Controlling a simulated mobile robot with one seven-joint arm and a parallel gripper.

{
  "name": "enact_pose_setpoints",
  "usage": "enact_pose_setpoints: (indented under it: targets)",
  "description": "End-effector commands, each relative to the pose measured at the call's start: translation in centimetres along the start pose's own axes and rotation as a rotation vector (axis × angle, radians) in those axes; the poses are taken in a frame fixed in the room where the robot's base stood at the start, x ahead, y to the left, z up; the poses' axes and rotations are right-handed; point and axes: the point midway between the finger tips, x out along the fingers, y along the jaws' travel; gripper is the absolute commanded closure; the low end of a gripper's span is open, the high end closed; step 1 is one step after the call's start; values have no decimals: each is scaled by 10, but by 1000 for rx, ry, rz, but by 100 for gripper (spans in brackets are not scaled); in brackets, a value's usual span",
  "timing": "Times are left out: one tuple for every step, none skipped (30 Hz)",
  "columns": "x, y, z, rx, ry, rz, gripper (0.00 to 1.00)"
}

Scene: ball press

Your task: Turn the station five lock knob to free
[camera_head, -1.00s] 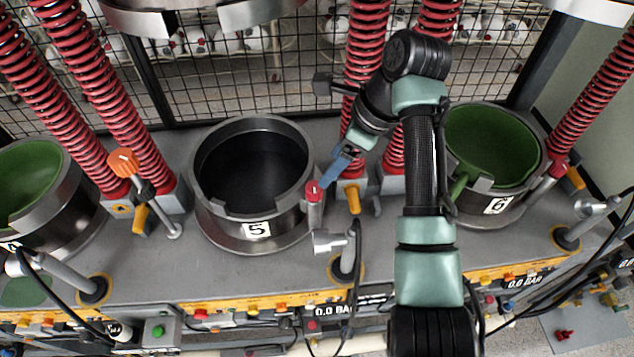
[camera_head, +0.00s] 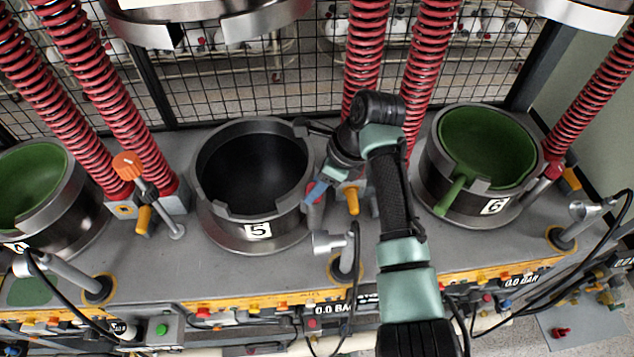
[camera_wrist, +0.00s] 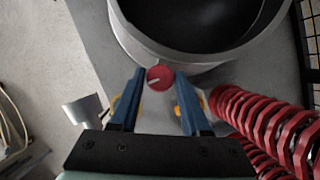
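The station five lock knob (camera_wrist: 159,78) is a small round red knob with a white line, on a short post at the right of the dark open pot marked 5 (camera_head: 258,231). In the wrist view it lies between the tips of my gripper (camera_wrist: 159,72). The two blue fingers are open, with a gap on each side of the knob; I cannot tell how far the tips reach down around it. In the head view my gripper (camera_head: 317,191) is over the post and largely hides the knob.
Red springs (camera_head: 418,80) rise behind and right of my gripper. A grey lamp-like nozzle (camera_head: 328,242) stands in front of the post, and a yellow handle (camera_head: 352,200) is close to the right. Green-lined pot 6 (camera_head: 487,145) stands further right. An orange knob (camera_head: 127,165) is left of pot 5.

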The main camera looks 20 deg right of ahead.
Motion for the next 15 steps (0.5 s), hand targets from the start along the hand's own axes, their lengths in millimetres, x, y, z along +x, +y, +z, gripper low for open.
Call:
enact_pose_setpoints:
  targets:
    - [0, 0, 0, 0, 0, 0, 64]
    - [0, 0, 0, 0, 0, 0, 70]
    - [0, 0, 0, 0, 0, 0, 77]
    - [0, 0, 0, 0, 0, 0, 82]
    - [0, 0, 0, 0, 0, 0, 88]
    - [0, 0, 0, 0, 0, 0, 95]
    - [0, 0, 0, 0, 0, 0, 100]
    - [0, 0, 0, 0, 0, 0, 100]
    - [0, 0, 0, 0, 0, 0, 100]
    - [0, 0, 0, 0, 0, 0, 100]
    - [0, 0, 0, -1, 0, 0, 100]
    - [-1, 0, 0, -2, 0, 1, 100]
    - [-1, 0, 0, -4, 0, 2, 100]
    - [-1, 0, 0, -7, 0, 4, 100]
    - [-1, 0, 1, -13, 0, 7, 100]
